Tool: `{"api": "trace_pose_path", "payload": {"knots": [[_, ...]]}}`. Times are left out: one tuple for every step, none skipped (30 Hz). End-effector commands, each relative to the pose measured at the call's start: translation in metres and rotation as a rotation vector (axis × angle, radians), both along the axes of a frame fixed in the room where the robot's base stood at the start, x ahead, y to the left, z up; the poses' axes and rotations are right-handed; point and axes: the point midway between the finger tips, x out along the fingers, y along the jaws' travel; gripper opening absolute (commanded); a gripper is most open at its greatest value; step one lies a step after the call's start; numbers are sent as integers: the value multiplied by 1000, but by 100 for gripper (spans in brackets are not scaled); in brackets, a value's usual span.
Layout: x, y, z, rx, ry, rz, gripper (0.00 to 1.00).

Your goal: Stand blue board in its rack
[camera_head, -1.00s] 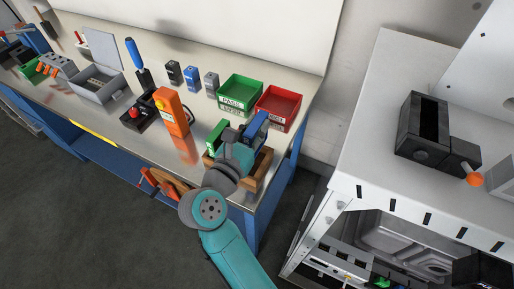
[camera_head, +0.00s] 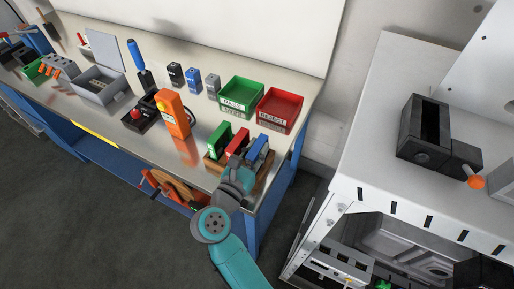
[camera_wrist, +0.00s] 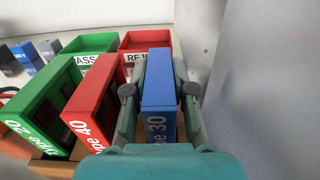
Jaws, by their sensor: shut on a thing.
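The blue board (camera_wrist: 158,82), marked "Type 30", stands upright between the two fingers of my gripper (camera_wrist: 158,98), which is shut on it. In the head view, the blue board (camera_head: 258,149) is at the right end of the wooden rack (camera_head: 214,164), and my gripper (camera_head: 250,165) partly hides it. The green board (camera_wrist: 45,108), "Type 20", and the red board (camera_wrist: 96,100), "Type 40", stand upright to its left in the rack (camera_wrist: 50,167). I cannot tell whether the blue board's lower edge is seated; it is hidden.
A green PASS bin (camera_head: 241,95) and a red REJECT bin (camera_head: 279,108) stand behind the rack. An orange handheld device (camera_head: 173,114) is to the left. The metal bench (camera_head: 150,150) ends close to the rack's right. A white counter (camera_head: 380,130) lies across a gap.

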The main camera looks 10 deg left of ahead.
Motion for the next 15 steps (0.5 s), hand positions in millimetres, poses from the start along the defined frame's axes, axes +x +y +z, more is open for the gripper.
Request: {"api": "trace_pose_path", "payload": {"knots": [[0, 0, -2, -1, 0, 0, 0], [0, 0, -2, -1, 0, 0, 0], [0, 0, -2, -1, 0, 0, 32], [0, 0, -2, -1, 0, 0, 39], [0, 0, -2, -1, 0, 0, 47], [0, 0, -2, -1, 0, 0, 49], [0, 0, -2, -1, 0, 0, 49], [0, 0, -2, -1, 0, 0, 49], [0, 0, -2, -1, 0, 0, 49], [0, 0, -2, -1, 0, 0, 49], [0, 0, -2, -1, 0, 0, 49], [0, 0, -2, -1, 0, 0, 49], [0, 0, -2, -1, 0, 0, 49], [0, 0, -2, -1, 0, 0, 49], [0, 0, -1, 0, 0, 0, 49]]}}
